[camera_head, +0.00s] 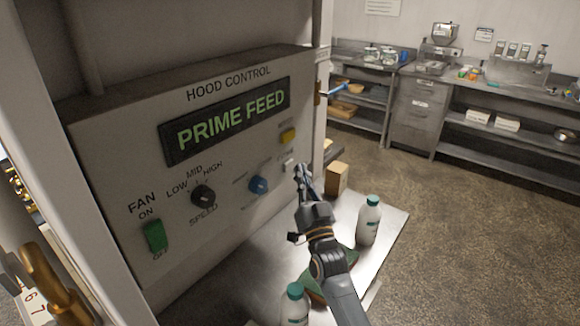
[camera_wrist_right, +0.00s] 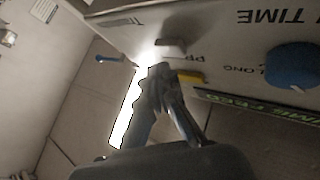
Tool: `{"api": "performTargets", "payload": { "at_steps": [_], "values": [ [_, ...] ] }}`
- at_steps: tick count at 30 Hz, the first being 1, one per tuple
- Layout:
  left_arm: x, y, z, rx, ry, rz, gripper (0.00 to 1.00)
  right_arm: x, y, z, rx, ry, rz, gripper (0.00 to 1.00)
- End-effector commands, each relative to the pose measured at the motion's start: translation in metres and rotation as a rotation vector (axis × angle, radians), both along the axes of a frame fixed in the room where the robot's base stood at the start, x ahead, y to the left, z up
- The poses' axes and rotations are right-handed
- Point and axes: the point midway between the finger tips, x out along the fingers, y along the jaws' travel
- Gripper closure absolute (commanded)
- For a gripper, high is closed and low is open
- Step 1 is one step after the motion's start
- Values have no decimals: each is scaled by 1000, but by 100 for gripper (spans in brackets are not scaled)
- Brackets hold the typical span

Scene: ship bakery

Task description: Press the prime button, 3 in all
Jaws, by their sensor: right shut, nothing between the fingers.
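The hood control panel (camera_head: 225,215) fills the left of the head view, its display (camera_head: 233,120) reading PRIME FEED in green. On its right side are a yellow button (camera_head: 288,135) and, below it, a small pale button (camera_head: 288,164). In the right wrist view the yellow button (camera_wrist_right: 190,77) and the small button (camera_wrist_right: 171,45) show beside partly hidden lettering, so I cannot read which is prime. My right gripper (camera_head: 302,172) is shut and empty, its tips close to the small button; I cannot tell if they touch. It also shows in the wrist view (camera_wrist_right: 160,72). My left gripper is out of view.
The panel also has a green fan switch (camera_head: 155,236), a dark speed knob (camera_head: 203,195) and a blue knob (camera_head: 259,184). White bottles (camera_head: 368,222) (camera_head: 294,305) stand on the counter (camera_head: 392,232) near my right arm. A brown box (camera_head: 337,179) stands behind the gripper.

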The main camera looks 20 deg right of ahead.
Motion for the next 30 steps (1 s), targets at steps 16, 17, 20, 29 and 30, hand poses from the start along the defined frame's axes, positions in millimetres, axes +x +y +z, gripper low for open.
{"api": "performTargets", "payload": {
  "at_steps": [16, 17, 20, 29, 30],
  "values": [
    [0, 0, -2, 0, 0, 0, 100, 7, 4, 0, 0, 0, 0, 100],
    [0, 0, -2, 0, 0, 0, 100, 7, 4, 0, 0, 0, 0, 100],
    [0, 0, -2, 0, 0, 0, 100, 7, 4, 0, 0, 0, 0, 100],
    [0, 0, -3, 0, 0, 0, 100, 10, 6, 0, 0, 0, 0, 100],
    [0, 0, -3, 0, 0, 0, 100, 10, 6, 0, 0, 0, 0, 100]
  ]
}}
